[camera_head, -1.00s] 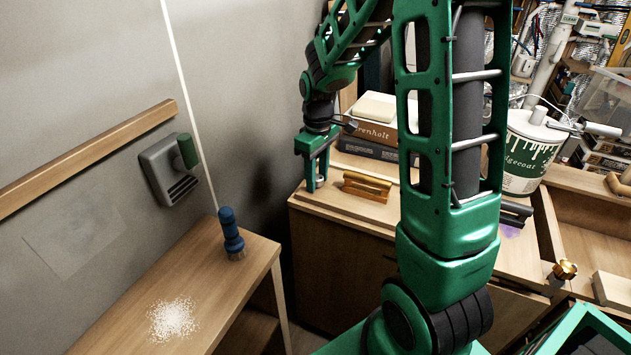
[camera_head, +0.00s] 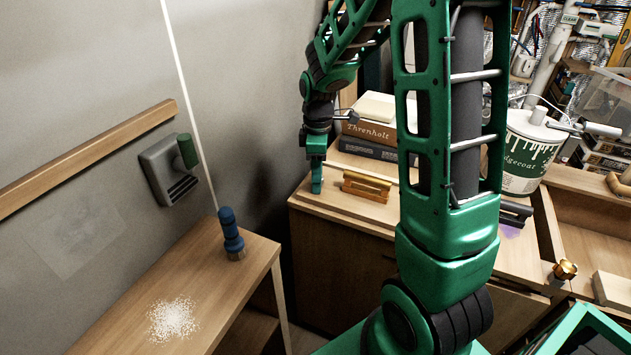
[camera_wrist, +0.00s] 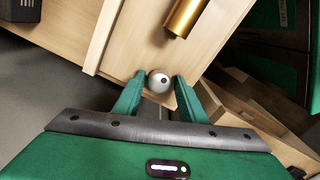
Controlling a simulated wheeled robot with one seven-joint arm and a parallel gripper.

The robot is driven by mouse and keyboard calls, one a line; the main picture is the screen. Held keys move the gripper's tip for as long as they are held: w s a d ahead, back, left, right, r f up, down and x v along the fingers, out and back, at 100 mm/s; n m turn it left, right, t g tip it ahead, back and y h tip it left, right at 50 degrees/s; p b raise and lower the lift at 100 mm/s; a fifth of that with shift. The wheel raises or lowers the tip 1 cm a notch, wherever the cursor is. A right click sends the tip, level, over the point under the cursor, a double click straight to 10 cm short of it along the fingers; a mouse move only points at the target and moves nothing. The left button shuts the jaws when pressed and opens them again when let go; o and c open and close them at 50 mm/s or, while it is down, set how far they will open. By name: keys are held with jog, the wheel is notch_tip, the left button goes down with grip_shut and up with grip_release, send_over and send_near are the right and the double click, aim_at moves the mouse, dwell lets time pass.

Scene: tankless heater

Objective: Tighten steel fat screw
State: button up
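The steel fat screw (camera_wrist: 159,82) shows in the wrist view as a round silver head with a dark centre, at the corner of a pale wooden board (camera_wrist: 140,45). My gripper (camera_wrist: 160,77) has one green finger on each side of the head, with a small gap visible on both sides. Whether the fingertips reach down to the head's level is hard to tell. In the head view my gripper (camera_head: 317,188) points down at the left corner of the wooden cabinet (camera_head: 335,245). The screw cannot be made out there.
A brass-coloured bar (camera_head: 367,186) lies close right of my gripper. A grey wall is behind.

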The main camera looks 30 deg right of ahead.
jog(key=n, duration=0.5)
jog(key=shift+n, duration=0.4)
grip_shut()
jog(key=m, duration=0.3)
jog(key=shift+m, duration=0.4)
jog(key=m, duration=0.4)
jog(key=shift+s, duration=0.1)
